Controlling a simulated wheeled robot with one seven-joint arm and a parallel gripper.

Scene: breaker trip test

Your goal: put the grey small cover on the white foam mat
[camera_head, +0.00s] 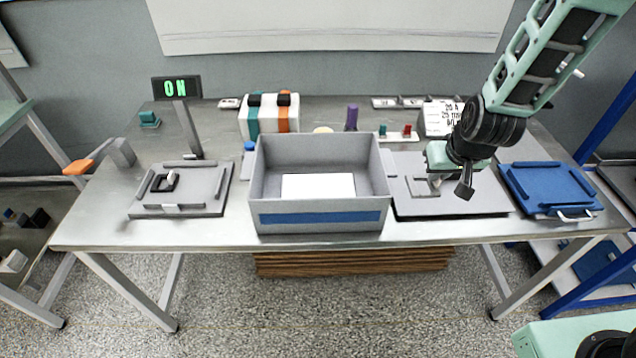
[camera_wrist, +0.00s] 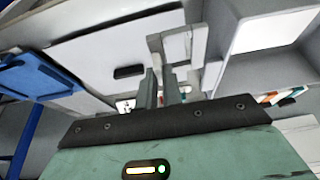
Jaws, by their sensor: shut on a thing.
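The grey small cover (camera_head: 422,187) is a flat light-grey piece over the grey board right of the bin. My gripper (camera_head: 449,186) is shut on it at its right side. In the wrist view the cover (camera_wrist: 178,45) lies just beyond my two close-set fingers (camera_wrist: 163,88). Whether it touches the board cannot be told, and the grip point is partly hidden. The white foam mat (camera_head: 318,187) lies flat and bare on the floor of the grey bin, left of my gripper. It also shows in the wrist view (camera_wrist: 268,30).
The grey bin (camera_head: 320,220) has raised walls between my gripper and the mat. The grey board (camera_head: 470,205) lies under my gripper, with a blue tray (camera_head: 550,187) to its right. Small parts and a purple-topped post (camera_head: 351,117) stand behind the bin.

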